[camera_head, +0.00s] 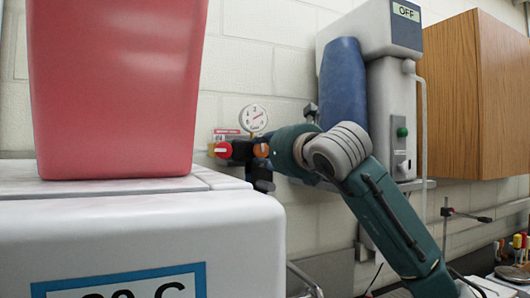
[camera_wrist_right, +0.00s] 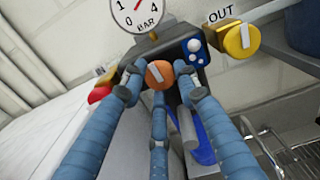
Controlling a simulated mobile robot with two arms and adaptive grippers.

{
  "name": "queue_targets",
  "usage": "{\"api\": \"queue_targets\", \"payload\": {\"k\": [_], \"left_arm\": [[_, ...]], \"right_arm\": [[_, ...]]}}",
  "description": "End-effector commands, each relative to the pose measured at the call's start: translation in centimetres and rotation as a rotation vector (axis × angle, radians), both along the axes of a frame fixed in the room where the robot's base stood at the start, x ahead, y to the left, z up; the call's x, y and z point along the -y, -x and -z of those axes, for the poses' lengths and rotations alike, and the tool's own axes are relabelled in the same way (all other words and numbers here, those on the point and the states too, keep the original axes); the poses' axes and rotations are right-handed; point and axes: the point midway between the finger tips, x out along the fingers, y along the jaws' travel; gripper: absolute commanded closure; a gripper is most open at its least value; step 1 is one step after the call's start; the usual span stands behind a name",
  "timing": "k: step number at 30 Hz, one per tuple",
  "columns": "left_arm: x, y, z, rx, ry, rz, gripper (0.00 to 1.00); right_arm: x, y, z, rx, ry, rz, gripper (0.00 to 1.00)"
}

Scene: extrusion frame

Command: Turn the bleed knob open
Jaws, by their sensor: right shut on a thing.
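A small orange knob (camera_wrist_right: 158,74) with a pale pointer bar sits in the middle of a dark valve block under a round gauge (camera_wrist_right: 137,12). The pointer stands near upright, tilted slightly, in the wrist view. My right gripper (camera_wrist_right: 160,82) has its blue fingers closed around this knob. In the head view the orange knob (camera_head: 261,150) shows at the end of my right arm, below the gauge (camera_head: 253,118). A red knob (camera_head: 223,149) is to its left, and a yellow knob (camera_wrist_right: 237,40) marked OUT is to its right. No bleed label is readable. My left gripper is not in view.
A large red container (camera_head: 115,90) on a white cabinet marked in °C (camera_head: 150,220) fills the left foreground. A grey wall unit reading OFF (camera_head: 405,12), with a blue cylinder (camera_head: 342,85), hangs behind my right arm. A wooden cupboard (camera_head: 475,95) is at the right.

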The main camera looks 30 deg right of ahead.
Motion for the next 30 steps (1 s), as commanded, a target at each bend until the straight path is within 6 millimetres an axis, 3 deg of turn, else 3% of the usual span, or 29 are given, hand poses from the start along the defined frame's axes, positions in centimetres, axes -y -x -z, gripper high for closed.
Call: {"api": "queue_targets", "payload": {"k": [30], "left_arm": [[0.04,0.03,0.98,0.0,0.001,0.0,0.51]], "right_arm": [[-0.01,-0.08,0.35,-0.06,0.904,-0.003,0.96]]}}
